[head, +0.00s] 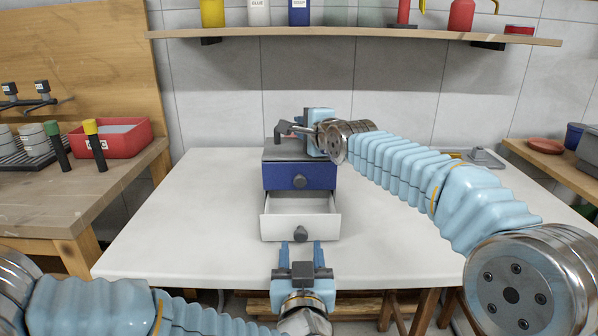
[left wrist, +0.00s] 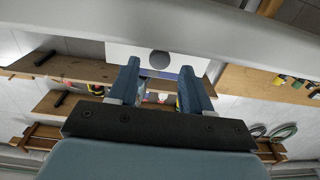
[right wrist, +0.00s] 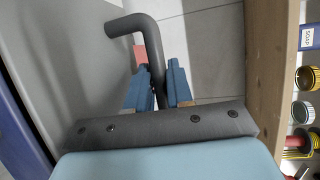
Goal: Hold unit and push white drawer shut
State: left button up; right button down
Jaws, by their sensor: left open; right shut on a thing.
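The small drawer unit (head: 270,153) stands on the white table. Its blue drawer (head: 282,178) is shut. The white drawer (head: 275,224) below is pulled out, empty as far as I see, with a dark round knob (head: 300,233) on its front. My right gripper (head: 300,129) is shut on the dark grey bent handle (head: 281,130) on top of the unit; the handle (right wrist: 132,24) also passes between its fingers in the right wrist view. My left gripper (head: 302,247) is open and empty, just in front of the white drawer; the knob (left wrist: 160,61) shows beyond its fingertips.
A wooden bench (head: 60,195) with a red bin (head: 128,143) stands at left. A shelf (head: 370,36) with bottles runs along the back wall. A small grey object (head: 484,157) lies at the back right.

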aim_at(301, 238)
pick_arm(q)
jog(key=shift+w, duration=1.45)
jog(key=c, duration=0.9)
